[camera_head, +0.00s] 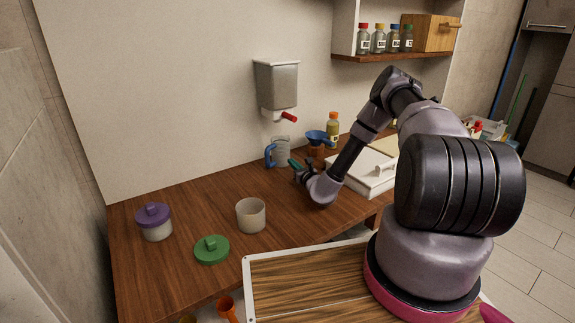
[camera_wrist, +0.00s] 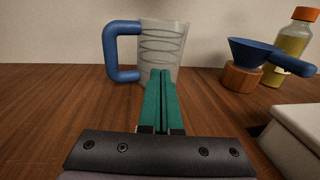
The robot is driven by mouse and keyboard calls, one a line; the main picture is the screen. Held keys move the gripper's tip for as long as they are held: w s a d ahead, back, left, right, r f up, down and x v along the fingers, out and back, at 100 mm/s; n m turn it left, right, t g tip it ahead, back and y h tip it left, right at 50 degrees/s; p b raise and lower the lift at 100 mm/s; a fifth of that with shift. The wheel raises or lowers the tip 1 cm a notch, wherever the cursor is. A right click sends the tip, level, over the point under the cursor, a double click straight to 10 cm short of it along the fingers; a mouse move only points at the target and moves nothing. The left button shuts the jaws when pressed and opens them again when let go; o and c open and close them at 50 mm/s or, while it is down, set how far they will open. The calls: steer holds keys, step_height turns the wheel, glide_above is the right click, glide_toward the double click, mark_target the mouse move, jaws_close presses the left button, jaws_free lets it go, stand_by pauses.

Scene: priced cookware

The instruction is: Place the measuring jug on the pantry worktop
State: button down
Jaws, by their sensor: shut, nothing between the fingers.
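The measuring jug (camera_head: 284,152) is clear with dark ring markings and a blue handle on its left. It stands upright on the wooden worktop (camera_head: 184,228), near the back wall and below a wall dispenser. In the wrist view the jug (camera_wrist: 163,52) stands straight ahead, its lower part partly hidden behind the fingers. My gripper (camera_head: 293,163) has green fingers, which are pressed together and empty in the wrist view (camera_wrist: 160,74). The fingertips are in front of the jug, low and close to it. I cannot tell whether they touch it.
A dispenser (camera_head: 277,88) with a red tap hangs above the jug. To the right are a blue funnel (camera_wrist: 255,54) on a wooden block, an orange-capped bottle (camera_wrist: 293,36) and a white lidded box (camera_head: 365,172). A beige cup (camera_head: 251,215), green lid (camera_head: 212,249) and purple-lidded jar (camera_head: 154,221) stand left.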

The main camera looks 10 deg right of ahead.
steer(key=v, duration=0.9)
steer(key=shift+s, duration=0.3)
steer(key=a+r+n+g+y, duration=0.2)
steer(key=a+r+n+y, duration=0.25)
steer(key=r, duration=0.45)
steer(key=a+r+n+g+y, duration=0.25)
steer(key=r+n+y, duration=0.25)
steer(key=r, duration=0.3)
steer(key=s+a+r+n+g+y, duration=0.1)
steer(key=s+a+r+n+g, duration=0.2)
steer(key=s+r+n+g, duration=0.25)
steer(key=s+a+r+n+g+y, duration=0.2)
steer(key=s+a+r+n+g, duration=0.2)
steer(key=r, duration=0.3)
steer(key=s+d+r+n+g+h, duration=0.1)
steer(key=s+r+n+g+h, duration=0.15)
steer(key=s, duration=0.35)
steer(key=s+r+n+g+h, duration=0.1)
steer(key=s+r+n+h, duration=0.3)
steer(key=s, duration=0.2)
steer(key=s+d+r+n+t+h, duration=0.3)
steer(key=s+d+r+t+h, duration=0.4)
steer(key=s+d+r, duration=0.3)
steer(key=s+d+h, duration=0.1)
steer(key=d, duration=0.2)
steer(key=shift+d+r+h, duration=0.2)
steer(key=shift+r+h, duration=0.05)
steer(key=shift+h, duration=0.05)
